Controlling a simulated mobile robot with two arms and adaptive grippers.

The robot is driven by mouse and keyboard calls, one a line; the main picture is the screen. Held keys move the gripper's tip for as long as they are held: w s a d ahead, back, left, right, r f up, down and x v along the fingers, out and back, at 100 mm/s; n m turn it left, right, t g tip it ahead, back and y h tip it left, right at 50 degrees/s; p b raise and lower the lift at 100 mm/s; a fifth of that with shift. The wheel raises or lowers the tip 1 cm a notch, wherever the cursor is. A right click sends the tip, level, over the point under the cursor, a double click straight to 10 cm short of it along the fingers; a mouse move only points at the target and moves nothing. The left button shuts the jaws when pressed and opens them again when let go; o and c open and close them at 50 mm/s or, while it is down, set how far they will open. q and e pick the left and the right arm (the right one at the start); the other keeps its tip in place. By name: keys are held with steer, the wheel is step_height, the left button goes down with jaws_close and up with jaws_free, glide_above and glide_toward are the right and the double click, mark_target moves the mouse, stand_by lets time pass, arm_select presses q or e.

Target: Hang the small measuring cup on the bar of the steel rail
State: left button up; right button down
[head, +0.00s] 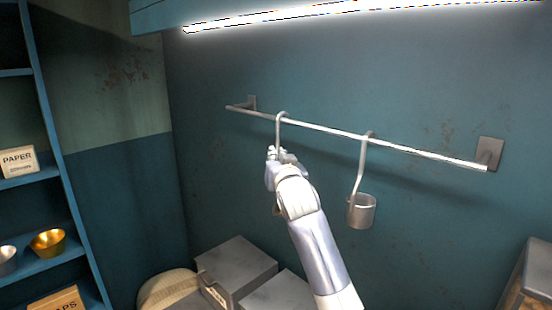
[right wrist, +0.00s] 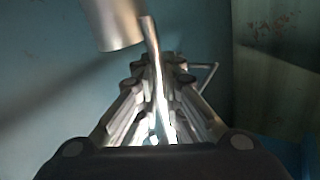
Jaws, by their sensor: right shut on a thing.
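The steel rail (head: 330,129) is fixed to the blue wall and slopes down to the right in the head view. My right gripper (head: 283,153) is shut on a steel handle (right wrist: 156,70) below the bar, towards its left end. The handle's hooked top (head: 281,114) shows at the bar and looks looped over it; I cannot tell whether it rests there. A steel cup (right wrist: 115,24) beside the handle in the right wrist view seems to be the held measuring cup; my arm hides it in the head view. My left gripper is out of view.
Another steel cup (head: 361,211) hangs by its hook from the bar, right of my gripper. Grey boxes (head: 238,262) stand below. A blue shelf (head: 60,258) at left holds a gold bowl (head: 48,242) and a PAPER box (head: 18,161). The bar's right part is free.

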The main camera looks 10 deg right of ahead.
steer(key=c, duration=1.7)
jaws_free()
steer(key=shift+o, duration=0.2)
